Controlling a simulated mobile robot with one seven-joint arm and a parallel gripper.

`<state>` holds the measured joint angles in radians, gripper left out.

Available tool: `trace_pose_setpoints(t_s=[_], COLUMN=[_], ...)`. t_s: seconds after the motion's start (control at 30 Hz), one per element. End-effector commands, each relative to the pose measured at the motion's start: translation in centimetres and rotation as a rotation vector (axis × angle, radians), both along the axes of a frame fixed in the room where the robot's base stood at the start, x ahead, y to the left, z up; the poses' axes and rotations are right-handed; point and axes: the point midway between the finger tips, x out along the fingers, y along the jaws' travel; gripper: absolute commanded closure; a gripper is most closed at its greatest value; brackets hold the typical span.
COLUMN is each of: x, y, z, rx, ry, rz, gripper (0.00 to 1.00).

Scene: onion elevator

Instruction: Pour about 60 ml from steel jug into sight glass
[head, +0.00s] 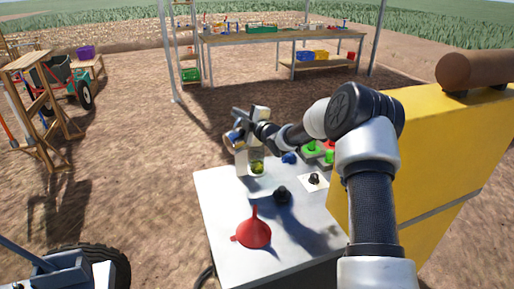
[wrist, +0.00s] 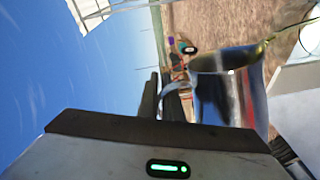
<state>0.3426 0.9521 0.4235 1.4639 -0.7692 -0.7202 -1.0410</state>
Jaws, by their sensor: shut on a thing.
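My gripper (head: 241,130) is above the back left of the white tabletop, shut on the steel jug. The shiny steel jug (wrist: 228,92) fills the middle right of the wrist view, where the picture is turned on its side. The jug looks tilted, with yellow-green liquid at its lip and a thin line running away from it, seemingly a stream. The sight glass (head: 258,167) stands upright on the tabletop just below my gripper, with yellow-green liquid in its lower part. My gripper and its shadow make the jug hard to see in the head view.
Green buttons (head: 311,147) sit beside the yellow machine housing (head: 430,145) at right. A workbench (head: 285,37) stands far behind.

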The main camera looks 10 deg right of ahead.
Motion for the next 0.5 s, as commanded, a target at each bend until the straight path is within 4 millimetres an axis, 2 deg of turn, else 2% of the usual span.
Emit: trace_pose_setpoints(t_s=[0.4,0.5], x=[0.18,-0.14], y=[-0.30,0.39], z=[0.29,-0.08], rx=[0.029,-0.013], ry=[0.011,-0.008], rz=[0.000,0.001], gripper=[1.00,1.00])
